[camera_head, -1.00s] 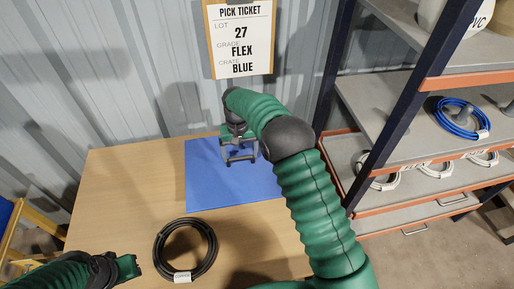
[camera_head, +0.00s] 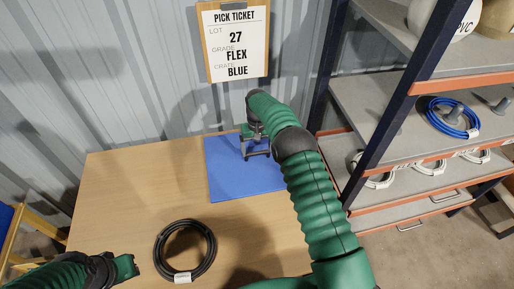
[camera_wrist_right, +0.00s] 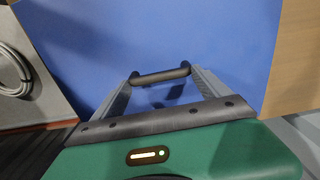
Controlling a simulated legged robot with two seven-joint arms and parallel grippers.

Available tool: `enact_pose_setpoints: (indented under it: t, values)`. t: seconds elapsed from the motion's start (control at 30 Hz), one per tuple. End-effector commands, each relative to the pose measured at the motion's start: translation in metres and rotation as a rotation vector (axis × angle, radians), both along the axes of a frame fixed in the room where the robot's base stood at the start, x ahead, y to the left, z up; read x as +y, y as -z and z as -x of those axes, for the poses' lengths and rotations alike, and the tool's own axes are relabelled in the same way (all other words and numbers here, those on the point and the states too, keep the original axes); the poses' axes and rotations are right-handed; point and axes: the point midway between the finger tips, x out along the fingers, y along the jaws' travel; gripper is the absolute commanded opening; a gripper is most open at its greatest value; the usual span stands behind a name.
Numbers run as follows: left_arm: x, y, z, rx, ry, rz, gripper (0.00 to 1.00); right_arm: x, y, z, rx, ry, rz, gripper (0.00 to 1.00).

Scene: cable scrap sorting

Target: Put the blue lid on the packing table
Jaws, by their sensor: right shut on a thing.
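The blue lid (camera_head: 228,180) is a flat blue rectangle over the back right part of the wooden packing table (camera_head: 135,190). It fills much of the right wrist view (camera_wrist_right: 230,50). My right gripper (camera_head: 257,152) is over the lid and shut on its dark bar handle, which shows between the fingers in the right wrist view (camera_wrist_right: 160,76). I cannot tell whether the lid touches the table. Part of the lid is hidden by my right arm. My left gripper (camera_head: 127,267) is low at the front left, apart from the lid; its jaw opening is unclear.
A black cable coil (camera_head: 159,251) with a white tag lies at the table's front. A shelf rack (camera_head: 385,120) on the right holds a blue coil (camera_head: 440,122) and several white coils. A pick ticket (camera_head: 235,45) reading "FLEX" and "BLUE" hangs on the back wall. The table's left side is clear.

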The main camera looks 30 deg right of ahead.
Motion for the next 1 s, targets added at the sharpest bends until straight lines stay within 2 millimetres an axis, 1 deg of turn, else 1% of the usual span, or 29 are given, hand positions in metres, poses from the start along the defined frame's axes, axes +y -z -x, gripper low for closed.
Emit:
enact_pose_setpoints:
  t: [0.03, 0.1, 0.13, 0.37, 0.47, 0.57, 0.7, 0.8, 0.9, 1.0]
  values:
    - [0.000, 0.000, 0.000, 0.000, 0.000, 0.000, 0.27, 0.000, 0.000, 0.000, 0.000, 0.000, 0.000, 0.89]
    - [0.000, 0.000, 0.000, 0.000, 0.000, 0.000, 0.27, 0.000, 0.000, 0.000, 0.000, 0.000, 0.000, 0.98]
    - [0.000, 0.000, 0.000, 0.000, 0.000, 0.000, 0.27, 0.000, 0.000, 0.000, 0.000, 0.000, 0.000, 1.00]
    - [0.000, 0.001, 0.000, 0.000, 0.000, 0.000, 0.27, 0.000, -0.001, 0.000, 0.000, 0.000, 0.000, 1.00]
    - [0.000, 0.003, 0.000, 0.000, 0.000, 0.000, 0.27, 0.000, -0.010, -0.001, -0.003, 0.000, 0.001, 1.00]
    - [0.000, 0.007, 0.000, 0.000, 0.000, 0.000, 0.27, 0.000, -0.030, -0.001, -0.004, 0.000, 0.001, 1.00]
    - [0.000, 0.011, 0.000, 0.000, 0.000, 0.000, 0.27, 0.000, -0.068, -0.002, -0.005, 0.000, 0.001, 1.00]
    - [0.000, 0.012, 0.000, 0.000, 0.000, 0.000, 0.27, 0.000, -0.092, -0.002, -0.004, 0.000, 0.001, 1.00]
    - [0.000, 0.012, 0.000, 0.000, 0.000, 0.000, 0.27, 0.000, -0.109, -0.002, -0.001, 0.000, 0.000, 1.00]
    - [0.000, 0.012, 0.000, 0.000, 0.000, 0.000, 0.27, 0.000, -0.118, -0.001, 0.000, -0.001, 0.000, 1.00]
